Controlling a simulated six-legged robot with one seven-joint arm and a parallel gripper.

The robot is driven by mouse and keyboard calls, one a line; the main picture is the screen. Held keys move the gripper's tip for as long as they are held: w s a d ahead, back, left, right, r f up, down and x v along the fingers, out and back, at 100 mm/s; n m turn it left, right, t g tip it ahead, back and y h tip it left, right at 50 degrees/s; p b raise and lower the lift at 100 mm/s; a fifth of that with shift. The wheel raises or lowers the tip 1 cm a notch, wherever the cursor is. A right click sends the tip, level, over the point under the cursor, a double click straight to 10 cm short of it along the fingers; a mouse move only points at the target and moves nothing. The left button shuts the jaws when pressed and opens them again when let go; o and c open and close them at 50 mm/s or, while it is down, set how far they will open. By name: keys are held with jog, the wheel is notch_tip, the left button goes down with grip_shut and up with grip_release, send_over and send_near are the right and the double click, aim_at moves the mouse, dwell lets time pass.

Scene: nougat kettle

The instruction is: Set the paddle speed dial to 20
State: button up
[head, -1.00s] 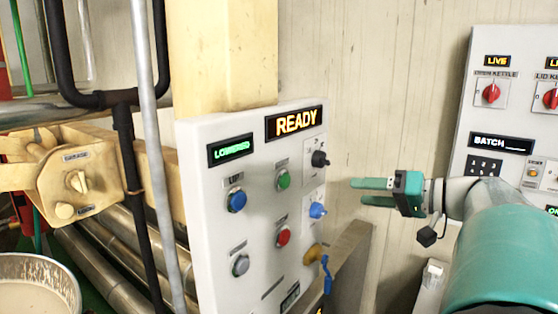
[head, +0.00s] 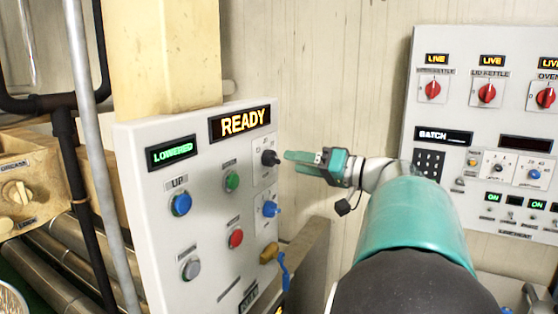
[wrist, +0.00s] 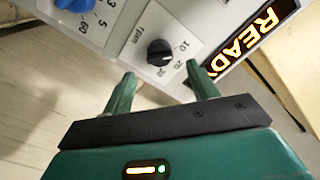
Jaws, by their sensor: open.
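The paddle speed dial is a black knob (head: 270,158) at the upper right of the white READY panel (head: 150,240). In the wrist view the black knob (wrist: 160,52) sits on a white plate marked "rpm", with 10, 20 and 30 around it. I cannot tell its exact setting. My gripper (head: 288,161) is just right of the knob in the head view, pointing at it. In the wrist view my open gripper (wrist: 160,74) has its two green fingers apart, with the knob beyond and between the tips. No contact is clear.
A blue dial (head: 270,209) sits below the black knob and shows in the wrist view (wrist: 76,4). Green (head: 232,181), blue (head: 181,204), red (head: 236,238) and grey buttons (head: 191,269) are left of the dials. Another control panel (head: 415,100) stands at right.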

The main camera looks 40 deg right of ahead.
aim_at(278, 159)
jog(key=x, duration=0.5)
jog(key=shift+w+a, duration=0.15)
jog(key=shift+w, duration=0.2)
jog(key=c, duration=1)
